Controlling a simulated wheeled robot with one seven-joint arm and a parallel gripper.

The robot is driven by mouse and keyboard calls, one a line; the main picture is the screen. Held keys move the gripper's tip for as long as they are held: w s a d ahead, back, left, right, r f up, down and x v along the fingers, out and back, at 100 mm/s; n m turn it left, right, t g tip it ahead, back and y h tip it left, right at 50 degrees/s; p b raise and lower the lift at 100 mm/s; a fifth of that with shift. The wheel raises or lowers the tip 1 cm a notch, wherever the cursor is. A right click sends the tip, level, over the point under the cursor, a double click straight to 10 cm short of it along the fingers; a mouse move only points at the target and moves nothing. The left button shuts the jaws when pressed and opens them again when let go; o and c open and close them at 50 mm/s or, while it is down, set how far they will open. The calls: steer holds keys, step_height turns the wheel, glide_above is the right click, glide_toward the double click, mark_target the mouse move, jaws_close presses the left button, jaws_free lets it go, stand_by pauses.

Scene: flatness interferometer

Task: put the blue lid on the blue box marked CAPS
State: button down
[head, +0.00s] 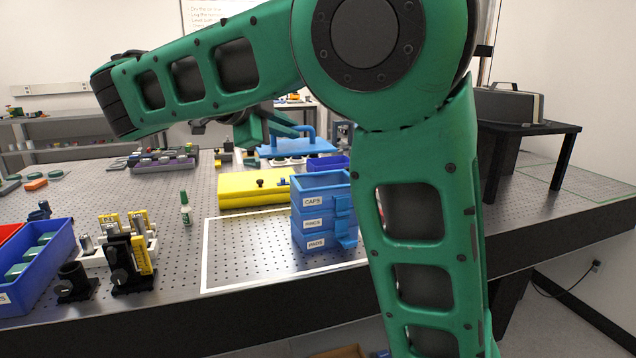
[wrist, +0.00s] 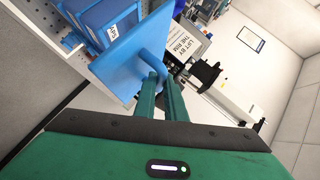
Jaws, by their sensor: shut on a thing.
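The blue lid (head: 300,148) is a flat plate with a bar handle, held up in the air above and behind the blue boxes in the head view. In the wrist view my gripper (wrist: 161,84) is shut on the handle of the lid (wrist: 124,58). The blue box marked CAPS (head: 313,202) is the top of a stack of three blue boxes, and its top is open. The lid is apart from it in the head view. A labelled blue box (wrist: 108,18) shows partly behind the lid in the wrist view. My arm hides part of the scene right of the stack.
The stack stands inside a white outlined area (head: 205,262) on the perforated table. A yellow case (head: 238,190) lies behind it. A green-white bottle (head: 185,210), black mounts (head: 128,262) and a blue bin (head: 40,285) are to the left. The outlined area left of the stack is clear.

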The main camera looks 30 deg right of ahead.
steer(key=shift+d, duration=0.15)
steer(key=w+d+f, duration=0.3)
steer(key=d+f, duration=0.8)
steer(key=shift+w, duration=0.3)
stand_by(0.9)
steer(key=c, duration=1.8)
jaws_free()
steer(key=shift+a, duration=0.1)
steer(key=shift+v, duration=5.95)
